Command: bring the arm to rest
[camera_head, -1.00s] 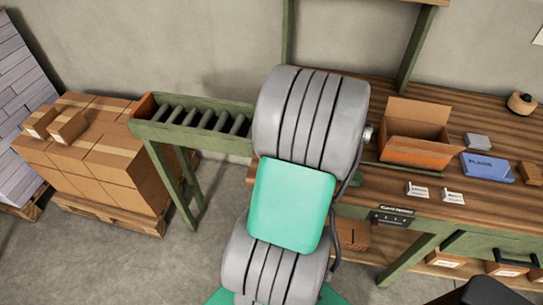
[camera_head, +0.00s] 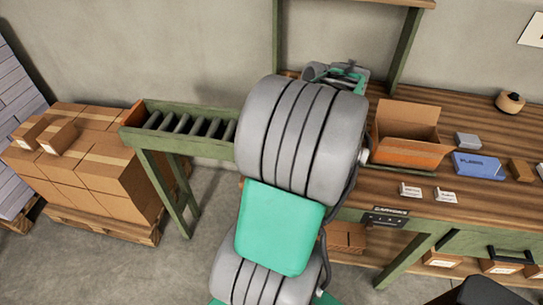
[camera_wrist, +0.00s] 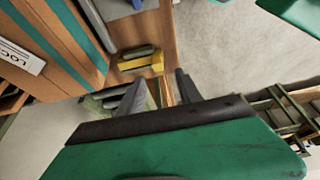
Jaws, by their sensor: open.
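My arm (camera_head: 280,225), grey and green, rises through the middle of the head view and hides part of the workbench (camera_head: 470,110). A grey and green end part of it shows behind the big grey joint, over the back of the bench. My gripper (camera_wrist: 160,88) shows in the wrist view as two dark fingers set apart, with nothing between them. In the head view its fingers cannot be made out.
An open cardboard box (camera_head: 408,152), a blue pack (camera_head: 478,165) and small cards (camera_head: 411,190) lie on the bench. A roller conveyor (camera_head: 185,125) stands left of my arm. Stacked cartons (camera_head: 90,175) are on a pallet at far left. The wrist view shows a yellow-grey object (camera_wrist: 141,61).

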